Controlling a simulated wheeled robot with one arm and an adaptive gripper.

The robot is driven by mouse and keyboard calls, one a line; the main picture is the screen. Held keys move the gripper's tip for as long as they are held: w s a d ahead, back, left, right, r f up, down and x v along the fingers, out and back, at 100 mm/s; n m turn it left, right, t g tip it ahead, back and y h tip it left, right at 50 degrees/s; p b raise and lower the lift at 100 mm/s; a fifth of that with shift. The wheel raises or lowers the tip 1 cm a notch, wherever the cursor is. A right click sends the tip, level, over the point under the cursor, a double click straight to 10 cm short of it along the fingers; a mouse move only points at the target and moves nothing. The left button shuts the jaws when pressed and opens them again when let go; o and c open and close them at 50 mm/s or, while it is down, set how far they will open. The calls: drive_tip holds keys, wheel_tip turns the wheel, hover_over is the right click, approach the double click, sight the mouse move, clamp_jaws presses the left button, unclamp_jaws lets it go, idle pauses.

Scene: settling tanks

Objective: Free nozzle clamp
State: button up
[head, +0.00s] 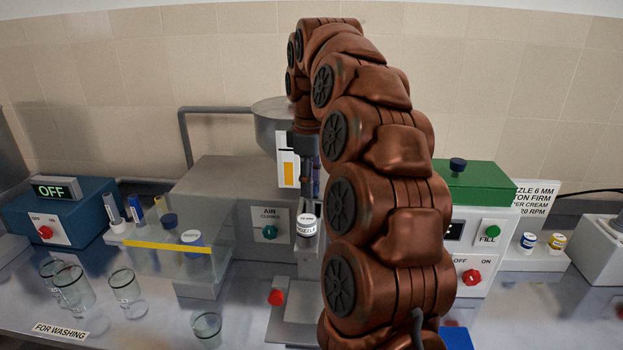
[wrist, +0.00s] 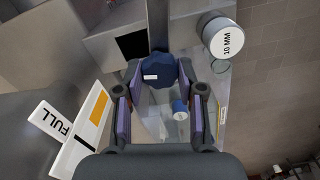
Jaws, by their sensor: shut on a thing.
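My gripper (head: 312,185) points down beside the filling machine's hopper (head: 272,112) in the head view, partly hidden by my arm. In the wrist view my gripper (wrist: 160,75) has its fingertips closed on either side of a dark blue knob (wrist: 158,70) with a small white mark. I take this knob to be the clamp's. A nozzle (head: 306,227) with a white labelled band sits below my gripper in the head view. How tight the clamp is cannot be told.
A white cap marked 10 MM (wrist: 222,38) shows beside the gripper in the wrist view. A clear guard (head: 180,240) with a yellow edge and several glass beakers (head: 125,290) stand left. A green-topped control box (head: 478,182) stands right. A FULL gauge (wrist: 80,130) is close by.

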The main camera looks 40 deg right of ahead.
drive_tip(key=shift+n+p, duration=0.3)
drive_tip(key=shift+n, duration=0.9)
drive_tip(key=o, duration=1.1)
drive_tip(key=shift+o, duration=0.2)
